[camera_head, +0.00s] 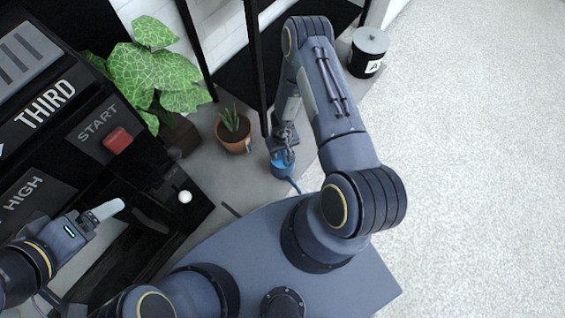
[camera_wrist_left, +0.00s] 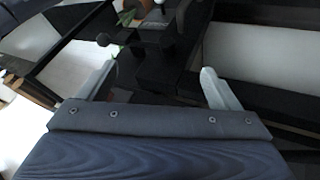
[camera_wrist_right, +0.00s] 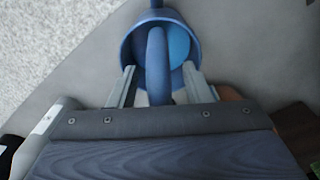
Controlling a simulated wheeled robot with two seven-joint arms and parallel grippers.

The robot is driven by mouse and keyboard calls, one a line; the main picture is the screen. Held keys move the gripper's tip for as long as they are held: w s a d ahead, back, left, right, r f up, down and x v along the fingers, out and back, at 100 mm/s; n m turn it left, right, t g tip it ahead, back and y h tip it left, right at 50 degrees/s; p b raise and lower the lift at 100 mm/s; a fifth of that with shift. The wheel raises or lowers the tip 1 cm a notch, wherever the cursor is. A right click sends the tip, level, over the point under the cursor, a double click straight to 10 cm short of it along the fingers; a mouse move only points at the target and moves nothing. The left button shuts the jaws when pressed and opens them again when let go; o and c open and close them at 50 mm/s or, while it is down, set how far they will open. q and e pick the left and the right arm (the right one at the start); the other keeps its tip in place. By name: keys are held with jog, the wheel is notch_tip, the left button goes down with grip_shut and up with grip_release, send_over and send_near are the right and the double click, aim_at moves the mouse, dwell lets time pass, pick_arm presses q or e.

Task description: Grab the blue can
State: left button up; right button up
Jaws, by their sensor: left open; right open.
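The blue can (camera_head: 281,168) stands on the grey floor strip in the head view, below my right gripper (camera_head: 285,148). It looks like a watering can with a spout pointing toward the robot base. In the right wrist view the can (camera_wrist_right: 190,47) shows from above, with its curved handle between the two fingers of my right gripper (camera_wrist_right: 159,74). The fingers are apart, one on each side of the handle; contact cannot be told. My left gripper (camera_head: 104,211) is at the lower left over the dark machine. In the left wrist view its fingers (camera_wrist_left: 158,85) are wide apart and empty.
A terracotta pot (camera_head: 233,133) with a small plant stands just left of the can. A larger leafy plant (camera_head: 155,75) is behind it. The black game machine (camera_head: 60,120) fills the left. A dark lidded canister (camera_head: 368,52) is at the top right. Pale carpet (camera_head: 480,150) is clear.

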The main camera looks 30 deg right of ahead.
jog(key=shift+c, duration=0.3)
grip_shut()
jog(key=shift+r, duration=0.1)
dwell(1.0)
